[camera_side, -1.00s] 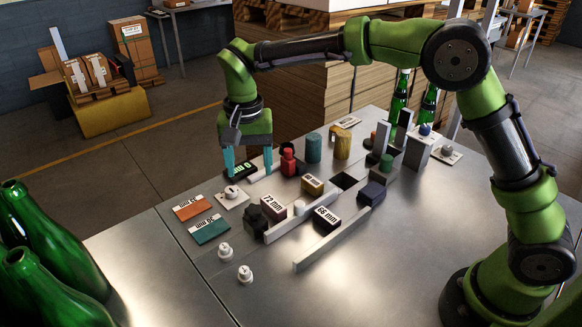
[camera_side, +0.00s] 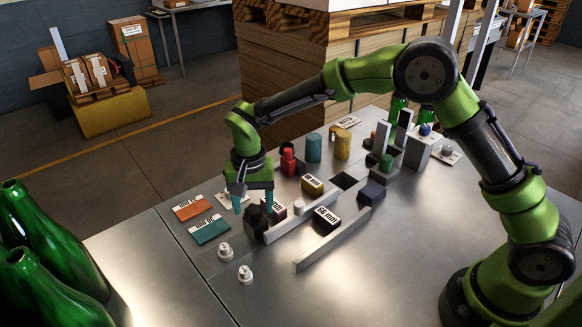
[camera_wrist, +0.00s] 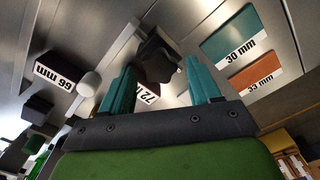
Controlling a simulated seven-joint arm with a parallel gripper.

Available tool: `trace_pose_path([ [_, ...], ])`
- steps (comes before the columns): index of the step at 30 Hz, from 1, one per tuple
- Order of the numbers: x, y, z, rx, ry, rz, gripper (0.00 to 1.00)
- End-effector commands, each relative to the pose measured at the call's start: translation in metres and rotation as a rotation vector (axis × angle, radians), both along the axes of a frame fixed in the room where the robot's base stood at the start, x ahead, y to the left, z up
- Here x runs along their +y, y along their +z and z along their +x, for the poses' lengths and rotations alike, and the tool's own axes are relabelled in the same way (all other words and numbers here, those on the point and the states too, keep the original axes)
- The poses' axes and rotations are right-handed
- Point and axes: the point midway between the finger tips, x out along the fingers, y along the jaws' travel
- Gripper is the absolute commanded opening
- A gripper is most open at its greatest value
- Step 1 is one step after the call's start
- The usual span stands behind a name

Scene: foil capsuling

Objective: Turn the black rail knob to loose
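The black rail knob (camera_side: 257,220) stands at the near left end of the rail, beside the 72 mm block (camera_side: 279,212). In the wrist view the dark lobed knob (camera_wrist: 158,58) lies just beyond and between the fingertips. My gripper (camera_side: 253,208) is open, with its teal fingers pointing down just above and behind the knob. In the wrist view my gripper (camera_wrist: 160,68) shows a wide gap between its fingers with nothing clasped. I cannot tell whether a finger touches the knob.
Two light rails (camera_side: 335,240) run beside the knob, with the 66 mm block (camera_side: 325,226) between them. Orange (camera_side: 192,208) and teal (camera_side: 209,230) plates lie to the left. Two white knobs (camera_side: 225,252) stand in front. The near right table is clear.

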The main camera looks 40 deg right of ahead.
Motion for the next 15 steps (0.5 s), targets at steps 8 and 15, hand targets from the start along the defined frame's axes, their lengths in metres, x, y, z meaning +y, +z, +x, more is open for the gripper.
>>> trace_pose_path([
  [8, 0.0001, 0.0005, 0.0001, 0.0, 0.0, 0.0, 0.18],
  [15, 0.0002, 0.0007, 0.0001, 0.0, 0.01, 0.0, 0.1],
])
